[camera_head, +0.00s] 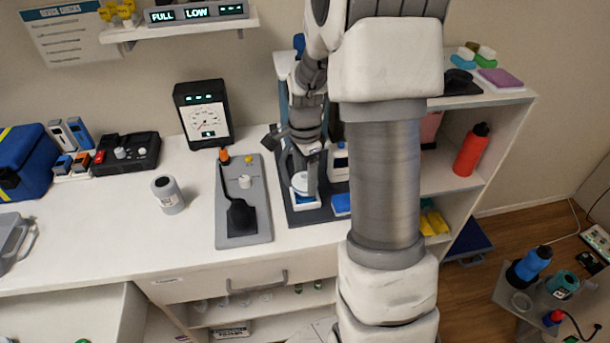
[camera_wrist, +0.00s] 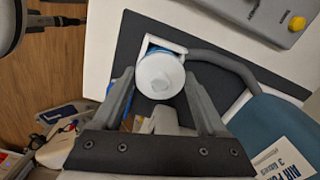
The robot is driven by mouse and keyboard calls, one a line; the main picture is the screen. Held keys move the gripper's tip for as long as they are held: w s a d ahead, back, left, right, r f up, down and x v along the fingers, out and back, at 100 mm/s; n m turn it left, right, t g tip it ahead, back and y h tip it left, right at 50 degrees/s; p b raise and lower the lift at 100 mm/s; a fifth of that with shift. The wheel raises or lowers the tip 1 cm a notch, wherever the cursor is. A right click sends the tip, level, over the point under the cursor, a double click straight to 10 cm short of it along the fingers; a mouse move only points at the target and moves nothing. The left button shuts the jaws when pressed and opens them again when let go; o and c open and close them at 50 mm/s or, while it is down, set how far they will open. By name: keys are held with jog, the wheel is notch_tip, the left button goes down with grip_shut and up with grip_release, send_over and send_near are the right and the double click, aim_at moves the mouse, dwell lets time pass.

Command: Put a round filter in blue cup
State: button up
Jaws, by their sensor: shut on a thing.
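A round white filter (camera_wrist: 160,75) lies between the two fingertips of my gripper (camera_wrist: 159,85) in the wrist view. My gripper is shut on it. A strip of blue shows under and beside the filter; it may be the blue cup, but most of it is hidden. In the head view, my gripper (camera_head: 304,178) points down over the dark mat (camera_head: 318,216), with the white round top (camera_head: 300,183) between its fingers. Whether the filter touches what is below it cannot be told.
A small blue block (camera_head: 341,204) lies at the mat's right. A grey board with a black scoop (camera_head: 241,214) is to the left, and a grey-white canister (camera_head: 168,194) stands beyond it. A dial gauge (camera_head: 204,114) stands at the back. The counter's left front is fairly clear.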

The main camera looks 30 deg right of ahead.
jog(key=shift+f+b, duration=1)
jog(key=shift+f, duration=0.4)
dwell(0.4)
jog(key=o, duration=1.2)
jog(key=shift+o, duration=0.2)
jog(key=shift+r, duration=0.15)
notch_tip(320, 180, up, 17)
jog(key=p, duration=0.2)
jog(key=shift+r, duration=0.15)
